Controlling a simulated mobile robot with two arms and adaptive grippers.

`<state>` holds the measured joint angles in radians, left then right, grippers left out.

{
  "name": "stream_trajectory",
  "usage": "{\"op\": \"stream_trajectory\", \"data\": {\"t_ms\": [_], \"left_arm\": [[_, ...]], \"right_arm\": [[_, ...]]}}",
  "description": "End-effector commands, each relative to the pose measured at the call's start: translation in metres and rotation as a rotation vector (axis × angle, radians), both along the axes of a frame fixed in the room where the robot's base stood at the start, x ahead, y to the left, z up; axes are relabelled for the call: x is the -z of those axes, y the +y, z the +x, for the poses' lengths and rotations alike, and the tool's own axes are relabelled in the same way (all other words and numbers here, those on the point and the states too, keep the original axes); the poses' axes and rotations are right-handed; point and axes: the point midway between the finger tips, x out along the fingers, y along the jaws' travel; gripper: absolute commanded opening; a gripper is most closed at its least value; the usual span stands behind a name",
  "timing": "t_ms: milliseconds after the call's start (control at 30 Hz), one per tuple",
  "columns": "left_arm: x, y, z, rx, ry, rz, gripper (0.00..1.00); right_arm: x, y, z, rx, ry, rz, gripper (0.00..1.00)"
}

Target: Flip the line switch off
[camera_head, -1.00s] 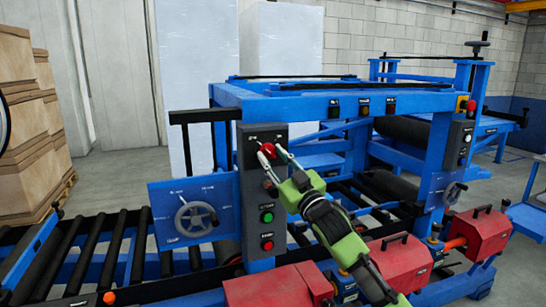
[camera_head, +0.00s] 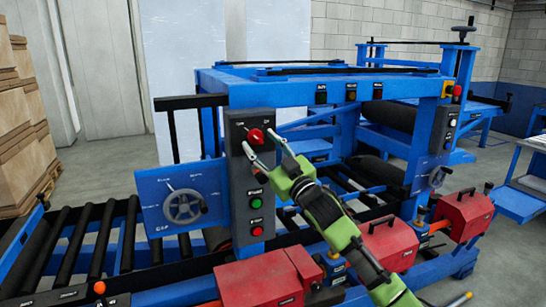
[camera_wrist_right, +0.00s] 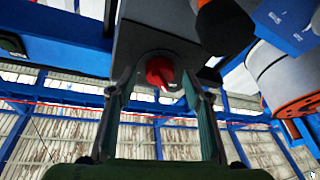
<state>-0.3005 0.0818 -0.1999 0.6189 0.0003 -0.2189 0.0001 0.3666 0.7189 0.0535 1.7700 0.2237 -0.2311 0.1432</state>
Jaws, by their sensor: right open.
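The line switch is a red rotary knob (camera_head: 256,136) at the top of a dark grey control box (camera_head: 238,160) on the blue machine frame. Its exact setting is too small to read. My right gripper (camera_head: 259,139) is open, with one finger at the lower left of the knob and the other at its right. In the right wrist view the knob (camera_wrist_right: 160,72) sits between the two spread fingers (camera_wrist_right: 158,84), with gaps on both sides. Contact cannot be seen. My left gripper is not in view.
Below the knob are a green button (camera_head: 256,203) and a red button (camera_head: 257,231). A blue panel with a handwheel (camera_head: 184,206) is to the left. Red motor housings (camera_head: 258,287) and rollers lie below. Stacked boxes (camera_head: 20,150) stand at the far left.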

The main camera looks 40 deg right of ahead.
Motion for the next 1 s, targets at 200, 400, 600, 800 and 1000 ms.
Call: {"op": "stream_trajectory", "data": {"t_ms": [200, 400, 600, 800, 1000], "left_arm": [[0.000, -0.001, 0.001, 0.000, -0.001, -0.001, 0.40], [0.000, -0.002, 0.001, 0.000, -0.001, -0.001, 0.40], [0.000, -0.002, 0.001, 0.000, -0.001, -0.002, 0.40], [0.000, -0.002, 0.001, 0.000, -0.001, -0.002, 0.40], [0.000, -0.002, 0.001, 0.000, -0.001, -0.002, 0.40]], "right_arm": [[0.015, 0.001, -0.033, -0.001, 0.005, 0.000, 0.46], [0.027, 0.002, -0.067, -0.001, 0.004, 0.001, 0.46], [0.035, 0.002, -0.093, 0.000, 0.002, 0.000, 0.46], [0.038, 0.002, -0.105, 0.000, 0.001, 0.000, 0.46], [0.038, 0.002, -0.106, 0.000, 0.000, -0.001, 0.46]]}}
